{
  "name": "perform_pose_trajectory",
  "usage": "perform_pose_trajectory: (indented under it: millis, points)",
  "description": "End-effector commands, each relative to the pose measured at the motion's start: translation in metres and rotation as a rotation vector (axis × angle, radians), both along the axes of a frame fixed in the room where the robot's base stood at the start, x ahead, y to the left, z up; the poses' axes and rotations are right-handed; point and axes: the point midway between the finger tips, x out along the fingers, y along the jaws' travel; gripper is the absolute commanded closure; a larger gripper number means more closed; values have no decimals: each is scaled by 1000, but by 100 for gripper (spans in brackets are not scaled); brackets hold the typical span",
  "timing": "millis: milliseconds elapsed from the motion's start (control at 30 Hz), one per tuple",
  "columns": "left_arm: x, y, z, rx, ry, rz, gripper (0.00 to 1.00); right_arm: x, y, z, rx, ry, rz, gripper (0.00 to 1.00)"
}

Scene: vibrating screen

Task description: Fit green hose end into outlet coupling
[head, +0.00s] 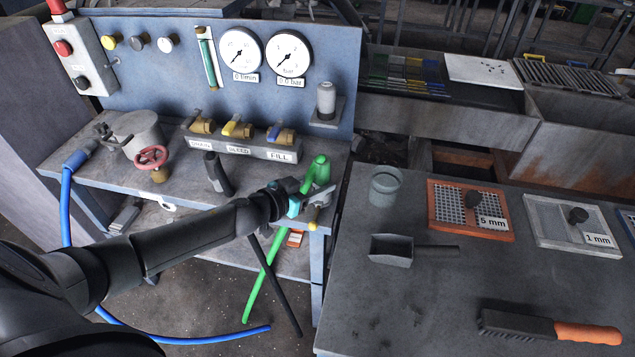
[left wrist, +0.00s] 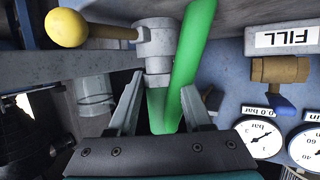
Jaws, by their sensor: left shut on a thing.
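The green hose (head: 262,278) hangs below the front of the bench, and its upper part (head: 319,170) shows beside my left gripper (head: 302,196). In the left wrist view the green hose (left wrist: 193,60) runs down between the two fingers of my left gripper (left wrist: 160,112), which is shut on it. The grey outlet coupling (left wrist: 155,45), with a yellow ball-ended lever (left wrist: 68,28), is just beyond the fingertips, beside the hose. In the head view my gripper partly hides that spot. My right gripper is not in view.
Gauges (head: 291,54) stand on the blue panel behind a row of valves (head: 240,130). A red handwheel (head: 151,157) and blue hose (head: 66,220) are to the left. The right table (head: 440,300) holds a scoop (head: 391,250), brush (head: 515,325) and sieve frames (head: 470,233).

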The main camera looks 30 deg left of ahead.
Motion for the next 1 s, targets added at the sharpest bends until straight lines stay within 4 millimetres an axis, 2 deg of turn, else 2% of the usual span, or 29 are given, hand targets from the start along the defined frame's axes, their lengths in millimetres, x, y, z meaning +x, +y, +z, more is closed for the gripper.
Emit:
perform_pose_trajectory:
  millis: [667,700,1000]
  points:
    - [0,0,-16,-2,0,0,100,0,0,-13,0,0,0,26]
    - [0,0,-16,-2,1,0,47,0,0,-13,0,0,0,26]
    - [0,1,-16,0,2,2,15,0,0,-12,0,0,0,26]
